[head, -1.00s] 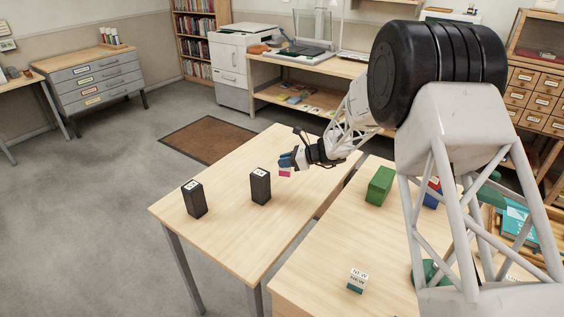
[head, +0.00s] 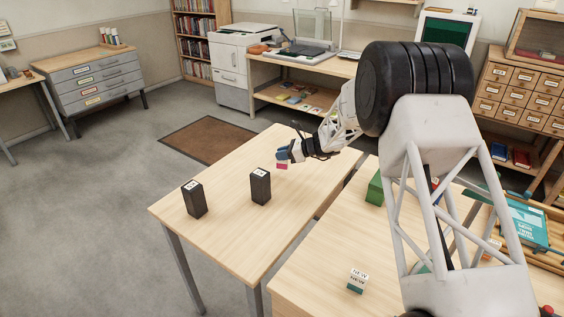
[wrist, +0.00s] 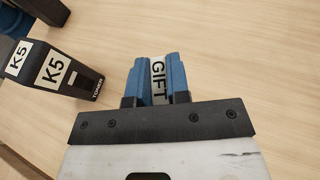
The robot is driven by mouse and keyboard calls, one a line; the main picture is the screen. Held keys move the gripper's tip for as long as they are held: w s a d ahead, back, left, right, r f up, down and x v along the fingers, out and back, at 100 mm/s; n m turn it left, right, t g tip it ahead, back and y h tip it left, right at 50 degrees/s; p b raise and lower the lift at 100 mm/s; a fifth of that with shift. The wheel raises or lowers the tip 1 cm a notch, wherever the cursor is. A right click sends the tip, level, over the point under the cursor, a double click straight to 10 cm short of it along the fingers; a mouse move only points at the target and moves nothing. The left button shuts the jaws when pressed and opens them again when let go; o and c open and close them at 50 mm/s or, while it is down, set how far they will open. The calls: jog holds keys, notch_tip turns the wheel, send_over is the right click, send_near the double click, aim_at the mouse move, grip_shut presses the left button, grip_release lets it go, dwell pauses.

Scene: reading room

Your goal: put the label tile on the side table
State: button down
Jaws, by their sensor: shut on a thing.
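My gripper (head: 281,158) is shut on a label tile (head: 282,166), which looks pink in the head view. In the wrist view the tile (wrist: 158,82) shows a white face reading GIFT between the blue fingers (wrist: 154,68). The gripper is over the far part of the light wood side table (head: 235,228). The tile appears above the tabletop, but I cannot tell the exact gap.
Two black blocks (head: 260,187) (head: 194,199) stand on the side table. A toner block marked K5 (wrist: 52,68) is left of my fingers in the wrist view. A green block (head: 375,190) and a NEW tile (head: 357,281) are on the nearer table (head: 310,270).

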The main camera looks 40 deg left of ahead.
aim_at(282, 168)
jog(key=shift+f, duration=1.65)
jog(key=shift+f, duration=0.2)
jog(key=c, duration=1.1)
grip_release()
jog(key=shift+r, duration=0.2)
jog(key=v, duration=1.2)
jog(key=shift+s+r, duration=0.1)
